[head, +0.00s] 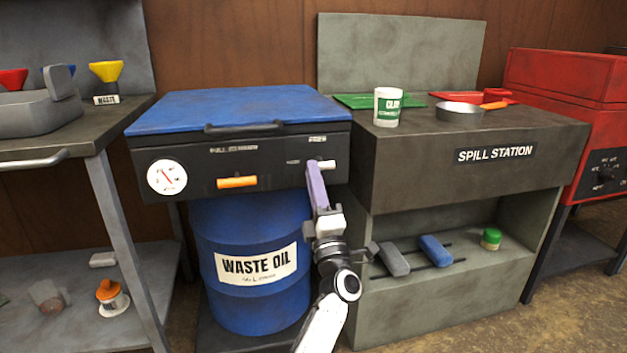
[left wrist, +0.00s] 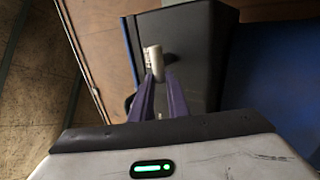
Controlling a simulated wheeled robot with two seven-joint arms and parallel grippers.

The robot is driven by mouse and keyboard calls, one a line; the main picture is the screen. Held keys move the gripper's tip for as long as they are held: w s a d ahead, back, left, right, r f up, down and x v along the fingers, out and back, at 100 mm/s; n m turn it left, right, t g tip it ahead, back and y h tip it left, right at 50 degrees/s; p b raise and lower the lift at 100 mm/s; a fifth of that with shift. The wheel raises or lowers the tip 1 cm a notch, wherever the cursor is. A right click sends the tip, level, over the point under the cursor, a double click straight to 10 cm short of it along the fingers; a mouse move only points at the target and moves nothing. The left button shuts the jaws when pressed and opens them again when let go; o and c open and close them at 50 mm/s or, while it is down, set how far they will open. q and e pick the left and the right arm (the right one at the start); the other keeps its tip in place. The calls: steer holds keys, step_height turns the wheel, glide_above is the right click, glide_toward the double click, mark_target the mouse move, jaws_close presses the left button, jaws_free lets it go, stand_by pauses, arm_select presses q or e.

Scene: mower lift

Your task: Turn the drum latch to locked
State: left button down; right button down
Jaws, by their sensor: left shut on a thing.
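The drum latch (head: 327,164) is a small pale handle at the right end of the black front of the blue-lidded drum top (head: 245,105). It points to the right. Small labels beside and above it are too small to read. My left gripper (head: 317,168) has purple fingers and reaches up to the latch from below. In the left wrist view the pale latch (left wrist: 153,58) sits between the fingertips (left wrist: 157,76), and the gripper is shut on it. The fingers hide part of the latch. My right gripper is not in view.
The blue waste oil drum (head: 250,235) stands below. The spill station (head: 470,190) stands close to the right, a workbench (head: 60,135) to the left.

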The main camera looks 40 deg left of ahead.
arm_select(q)
steer(key=c, duration=1.7)
jaws_free()
